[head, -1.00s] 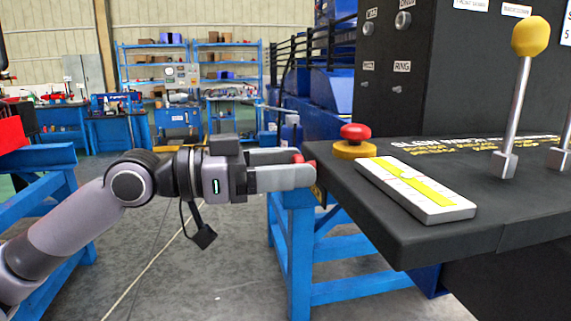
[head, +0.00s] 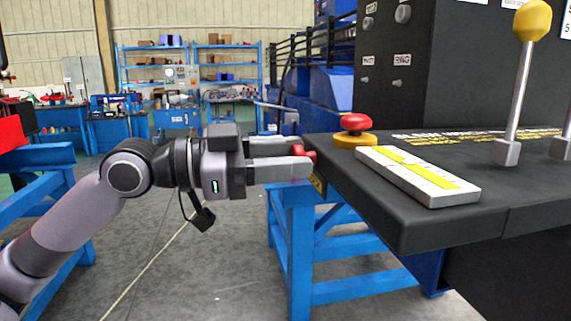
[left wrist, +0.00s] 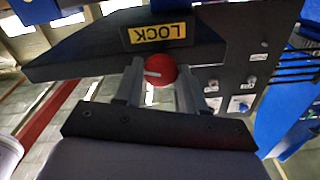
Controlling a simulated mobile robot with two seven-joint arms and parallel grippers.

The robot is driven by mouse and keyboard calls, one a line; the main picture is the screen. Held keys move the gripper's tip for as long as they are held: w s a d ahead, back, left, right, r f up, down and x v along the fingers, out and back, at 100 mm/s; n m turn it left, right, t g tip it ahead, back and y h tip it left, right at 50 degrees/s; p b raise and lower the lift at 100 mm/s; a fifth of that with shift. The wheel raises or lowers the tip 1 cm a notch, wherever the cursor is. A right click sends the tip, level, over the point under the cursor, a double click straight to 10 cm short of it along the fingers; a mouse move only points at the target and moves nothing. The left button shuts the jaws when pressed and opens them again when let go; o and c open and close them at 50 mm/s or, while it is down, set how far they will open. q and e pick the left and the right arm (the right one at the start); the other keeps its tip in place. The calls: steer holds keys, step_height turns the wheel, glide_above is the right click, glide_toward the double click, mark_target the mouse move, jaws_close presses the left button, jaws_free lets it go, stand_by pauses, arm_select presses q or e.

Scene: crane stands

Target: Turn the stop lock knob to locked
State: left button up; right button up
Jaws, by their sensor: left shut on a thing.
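The stop lock knob is a round red knob (left wrist: 160,70) with a pale pointer line, below a yellow LOCK label (left wrist: 158,33) in the left wrist view. In the head view the red knob (head: 309,154) shows at the left side of the black console (head: 400,228). My left gripper (head: 302,152) is level and shut on the knob, with one finger on each side of it; its fingers also show in the left wrist view (left wrist: 160,82). The pointer line lies nearly level in the left wrist view. My right gripper is not in view.
A red mushroom button on a yellow base (head: 354,132) stands on the console top near the gripper. A white and yellow plate (head: 418,177) lies beside it. A yellow-topped lever (head: 518,85) rises at the right. A blue frame (head: 300,250) stands below.

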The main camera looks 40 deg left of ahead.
arm_select(q)
steer(key=m+b, duration=0.1)
steer(key=m, duration=0.3)
steer(key=m+b, duration=0.2)
steer(key=m, duration=0.3)
steer(key=m+b, duration=0.2)
steer(key=m, duration=0.3)
steer(key=shift+s+d+f, duration=0.1)
steer(key=shift+f, duration=0.15)
steer(key=shift+m+b, duration=0.3)
steer(key=shift+m, duration=0.1)
steer(key=o, duration=1)
